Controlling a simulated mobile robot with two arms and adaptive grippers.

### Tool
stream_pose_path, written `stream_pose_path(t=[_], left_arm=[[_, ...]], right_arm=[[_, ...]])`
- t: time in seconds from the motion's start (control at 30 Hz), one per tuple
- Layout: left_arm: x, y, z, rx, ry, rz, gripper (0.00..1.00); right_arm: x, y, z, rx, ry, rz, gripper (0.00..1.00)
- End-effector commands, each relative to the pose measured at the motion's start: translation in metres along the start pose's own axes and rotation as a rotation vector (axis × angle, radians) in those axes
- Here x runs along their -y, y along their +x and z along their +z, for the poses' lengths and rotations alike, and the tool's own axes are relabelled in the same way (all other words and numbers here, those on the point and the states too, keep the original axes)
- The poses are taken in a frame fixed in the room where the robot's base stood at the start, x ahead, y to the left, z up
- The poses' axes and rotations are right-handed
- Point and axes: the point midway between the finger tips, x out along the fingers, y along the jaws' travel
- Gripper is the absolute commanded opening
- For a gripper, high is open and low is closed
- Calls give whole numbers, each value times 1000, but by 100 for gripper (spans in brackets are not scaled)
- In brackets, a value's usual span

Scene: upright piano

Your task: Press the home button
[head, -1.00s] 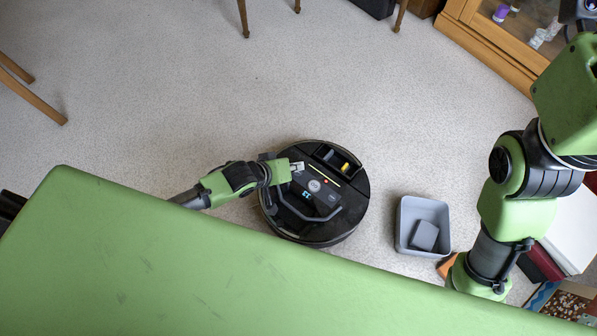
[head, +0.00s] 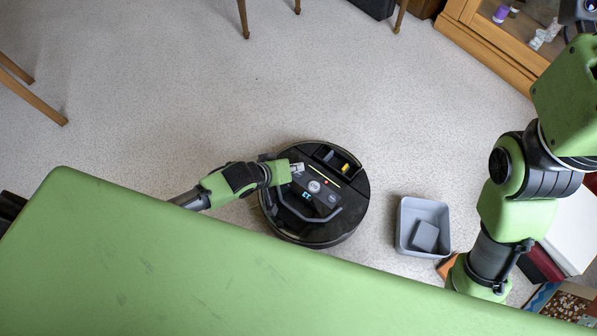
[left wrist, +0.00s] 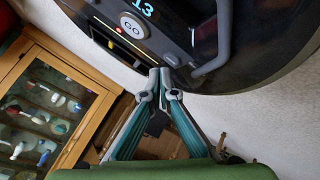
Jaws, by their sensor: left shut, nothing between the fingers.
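A round black robot vacuum (head: 345,215) lies on the carpet, with a dark control panel on top. The panel has a round pale GO button (head: 314,186), a lit display (head: 306,196) and a small red light. In the left wrist view the GO button (left wrist: 131,27) and the display reading 13 (left wrist: 142,8) show at the top. I cannot make out a home symbol; part of the panel near my fingers is hidden. My left gripper (head: 298,167) is shut and empty, its tips over the panel's upper left edge. Its fingertips (left wrist: 163,74) meet in the left wrist view. My right gripper is out of view.
A grey bin (head: 408,238) with a grey block inside stands right of the vacuum. A curved handle (head: 322,217) crosses the vacuum's top. Wooden chair legs (head: 243,18) and a glass cabinet (head: 490,45) stand farther off. Carpet behind the vacuum is clear.

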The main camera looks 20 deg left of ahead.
Motion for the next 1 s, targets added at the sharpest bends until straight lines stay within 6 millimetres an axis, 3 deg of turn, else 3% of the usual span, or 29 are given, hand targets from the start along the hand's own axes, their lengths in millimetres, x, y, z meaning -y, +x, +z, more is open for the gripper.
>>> stream_pose_path(t=[1.0], left_arm=[[5, 7, 5, 0, 0, 0, 0]], right_arm=[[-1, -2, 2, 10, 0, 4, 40]])
